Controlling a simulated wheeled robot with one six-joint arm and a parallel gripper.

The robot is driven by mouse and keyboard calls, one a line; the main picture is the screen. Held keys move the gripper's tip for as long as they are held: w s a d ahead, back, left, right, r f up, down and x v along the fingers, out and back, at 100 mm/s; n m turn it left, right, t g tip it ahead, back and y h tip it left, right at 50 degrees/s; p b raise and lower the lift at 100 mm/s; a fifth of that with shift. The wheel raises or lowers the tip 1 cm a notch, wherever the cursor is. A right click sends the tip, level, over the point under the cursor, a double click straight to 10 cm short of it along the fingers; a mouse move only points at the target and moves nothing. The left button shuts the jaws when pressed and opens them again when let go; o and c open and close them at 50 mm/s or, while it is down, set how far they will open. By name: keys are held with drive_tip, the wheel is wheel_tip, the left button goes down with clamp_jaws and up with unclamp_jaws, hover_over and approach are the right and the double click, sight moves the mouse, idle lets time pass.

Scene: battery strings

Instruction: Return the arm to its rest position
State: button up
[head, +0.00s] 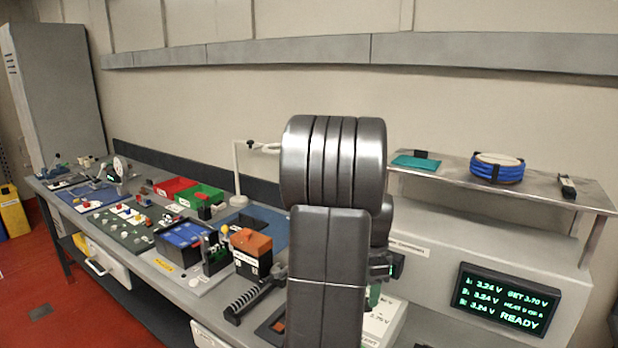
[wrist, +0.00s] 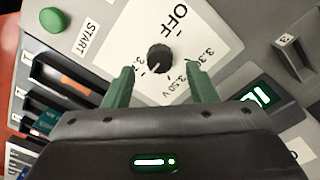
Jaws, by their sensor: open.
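My gripper (wrist: 161,72) is open in the wrist view, its two green fingers spread with nothing held between them. A black round knob (wrist: 160,58) on a white dial plate (wrist: 215,32) shows between and just beyond the fingertips, with clear gaps on both sides. The plate reads OFF and 3.50 V. In the head view my arm blocks the middle, and only a bit of my gripper (head: 375,292) shows low over a white panel (head: 385,322). The height of the fingertips above the plate is hard to tell.
A lit display (head: 508,298) reads READY. A shelf (head: 455,180) is right.

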drive_tip(key=shift+f, duration=1.7)
drive_tip(key=shift+r, duration=0.1)
